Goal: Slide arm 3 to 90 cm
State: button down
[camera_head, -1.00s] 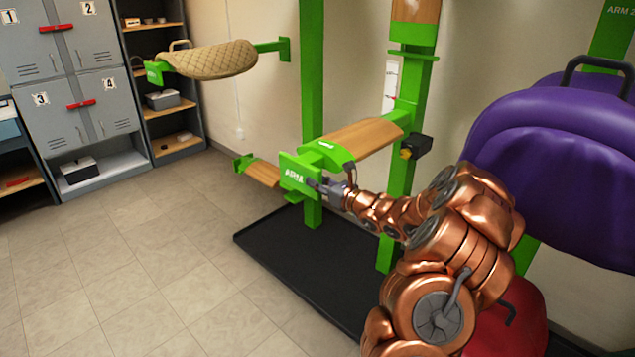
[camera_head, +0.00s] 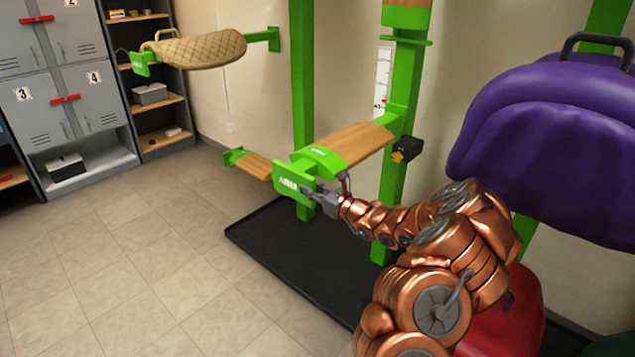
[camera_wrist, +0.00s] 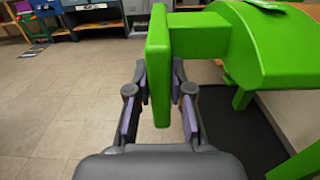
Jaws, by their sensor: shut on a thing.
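A green saddle arm with a wooden top (camera_head: 352,143) juts out from a green post (camera_head: 389,210). Its green end plate (camera_head: 292,181) carries a white label whose number I cannot read. My gripper (camera_head: 315,192) is at this plate. In the wrist view my gripper (camera_wrist: 160,92) has one finger on each side of the green plate (camera_wrist: 159,75) and is shut on it. A black block with a yellow knob (camera_head: 398,156) is at the arm's post end. A white scale strip (camera_head: 383,75) with a red mark shows above; its numbers are too small to read.
A tan quilted saddle pad (camera_head: 200,48) rests on another arm at upper left. A purple saddle (camera_head: 550,130) is close on the right, above a red one (camera_head: 520,310). A lower wooden arm (camera_head: 254,165) is behind the plate. Floor (camera_head: 130,270) at left is clear.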

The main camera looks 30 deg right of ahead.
notch_tip(320, 180, down, 3)
jog(key=shift+f+b, duration=0.15)
jog(key=shift+b, duration=0.25)
jog(key=c, duration=1)
grip_release()
jog(key=shift+c, duration=0.2)
jog(key=v, duration=1.2)
